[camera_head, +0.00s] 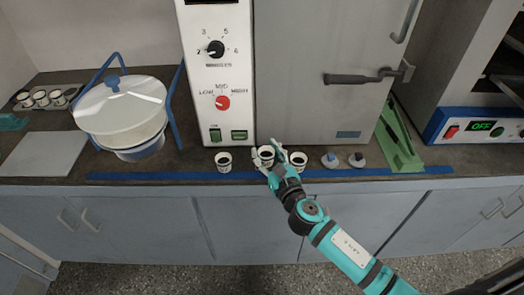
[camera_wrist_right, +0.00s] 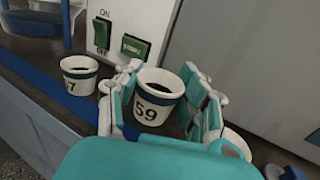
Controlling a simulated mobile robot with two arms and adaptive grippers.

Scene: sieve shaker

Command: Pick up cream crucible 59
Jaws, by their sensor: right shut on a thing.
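Cream crucible 59 (camera_wrist_right: 157,98) stands upright between the fingers of my right gripper (camera_wrist_right: 162,100), its number facing the wrist camera. It has dark contents and a dark band near the rim. In the head view the crucible (camera_head: 266,153) is at the front of the counter, with my right gripper (camera_head: 270,160) shut on it. I cannot tell whether its base is clear of the counter. My left gripper is not in view.
A similar crucible (camera_head: 223,161) stands to the left, its number ending in 7 in the wrist view (camera_wrist_right: 79,76). Another crucible (camera_head: 298,160) stands close on the right. Behind is a furnace (camera_head: 320,75). A blue strip (camera_head: 140,176) runs along the front edge.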

